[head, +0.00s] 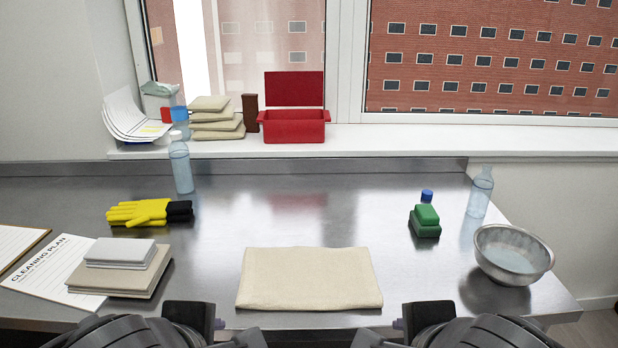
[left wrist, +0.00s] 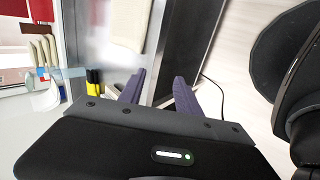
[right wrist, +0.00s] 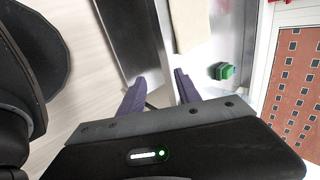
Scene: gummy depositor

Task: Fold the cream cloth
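The cream cloth (head: 308,279) lies flat as a wide rectangle at the front middle of the steel table. Its edges are fairly straight, and I cannot tell how many layers it has. Part of it shows in the left wrist view (left wrist: 130,22) and in the right wrist view (right wrist: 191,22). My left gripper (left wrist: 160,76) is open and empty, near the table's front edge to the left of the cloth. My right gripper (right wrist: 160,77) is open and empty, near the front edge to the right of it. Neither touches the cloth.
Folded cloths (head: 121,270) lie on the left by a cleaning plan sheet (head: 50,270), with yellow gloves (head: 140,212) and a bottle (head: 181,163) behind. Table around the cloth is clear.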

